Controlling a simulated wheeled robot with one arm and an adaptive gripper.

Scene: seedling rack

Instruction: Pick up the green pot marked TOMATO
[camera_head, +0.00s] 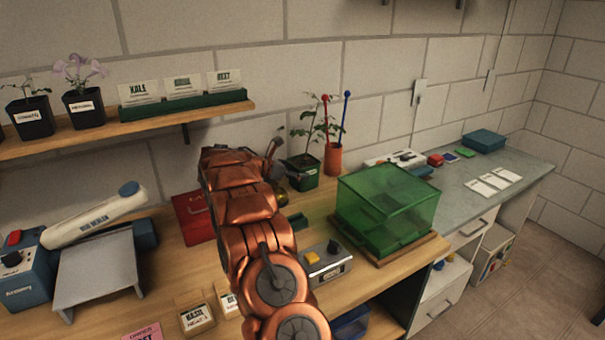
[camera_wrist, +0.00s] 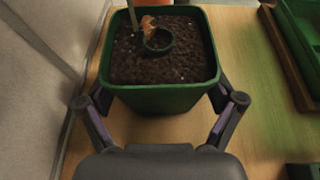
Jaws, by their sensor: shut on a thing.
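A green pot (camera_head: 304,178) with a leafy plant is on or just above the wooden bench, near the wall; I cannot tell if its base touches the wood. In the wrist view the green pot (camera_wrist: 165,98) is upright, full of dark soil, with a stem and a small dark ring. My gripper (camera_wrist: 160,92) has its fingers on both sides of it, shut on it. In the head view my copper arm reaches toward it, and my gripper (camera_head: 284,166) is partly hidden. No TOMATO mark is readable on this pot.
A clear green box (camera_head: 388,213) stands close to the right on a wooden board. An orange pot (camera_head: 333,159) with red and blue sticks is just behind. A red case (camera_head: 193,218) lies left. A shelf (camera_head: 190,119) with black pots and seed cards hangs above.

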